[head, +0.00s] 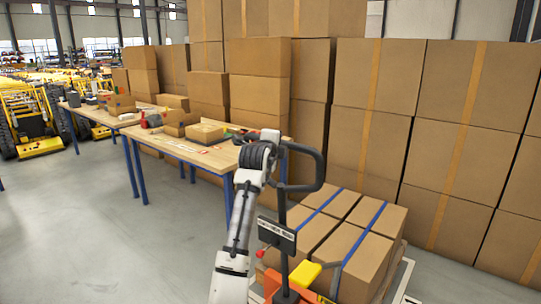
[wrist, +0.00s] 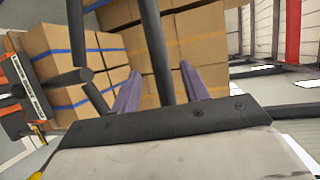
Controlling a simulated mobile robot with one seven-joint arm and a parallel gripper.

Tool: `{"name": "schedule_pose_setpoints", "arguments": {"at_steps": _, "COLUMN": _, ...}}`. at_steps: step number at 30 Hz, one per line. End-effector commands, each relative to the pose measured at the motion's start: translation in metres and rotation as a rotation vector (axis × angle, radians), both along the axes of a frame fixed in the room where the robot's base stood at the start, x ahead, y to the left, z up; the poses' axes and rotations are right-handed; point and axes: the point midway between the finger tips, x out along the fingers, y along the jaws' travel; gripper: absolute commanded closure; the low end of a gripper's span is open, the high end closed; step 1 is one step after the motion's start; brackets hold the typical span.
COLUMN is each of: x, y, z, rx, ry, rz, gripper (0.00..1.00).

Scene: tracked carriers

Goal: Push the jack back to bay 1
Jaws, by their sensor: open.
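The jack has a dark looped handle (head: 320,170) on an upright post, with a small dark sign plate and an orange and yellow base (head: 305,274). It bears cartons with blue straps (head: 362,238). My gripper (head: 270,145) is at the left side of the handle loop. In the wrist view, my gripper (wrist: 160,72) has its two purple fingers apart, and a dark handle bar (wrist: 157,45) shows between them. I cannot tell whether the fingers touch the bar. No sign naming bay 1 is readable.
Tall stacks of cartons (head: 440,110) stand behind and right of the jack. A wooden workbench (head: 170,145) with blue legs and boxes on it stands behind left. Yellow carts (head: 28,118) fill the far left. The grey floor (head: 100,230) at front left is clear.

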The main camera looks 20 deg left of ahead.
Motion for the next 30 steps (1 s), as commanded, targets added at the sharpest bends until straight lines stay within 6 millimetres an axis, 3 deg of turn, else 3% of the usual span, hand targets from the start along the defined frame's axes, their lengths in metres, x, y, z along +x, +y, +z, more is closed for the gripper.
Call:
{"name": "schedule_pose_setpoints", "arguments": {"at_steps": 6, "x": -0.044, "y": 0.000, "z": 0.005, "rx": 0.001, "ry": -0.002, "rz": 0.000, "gripper": 0.55}}
{"name": "schedule_pose_setpoints", "arguments": {"at_steps": 12, "x": -0.071, "y": -0.001, "z": 0.012, "rx": 0.000, "ry": -0.002, "rz": -0.002, "gripper": 0.55}}
{"name": "schedule_pose_setpoints", "arguments": {"at_steps": 27, "x": -0.080, "y": -0.001, "z": 0.015, "rx": -0.004, "ry": -0.004, "rz": -0.001, "gripper": 0.55}}
{"name": "schedule_pose_setpoints", "arguments": {"at_steps": 30, "x": -0.092, "y": 0.008, "z": 0.033, "rx": -0.089, "ry": -0.103, "rz": 0.030, "gripper": 0.55}}
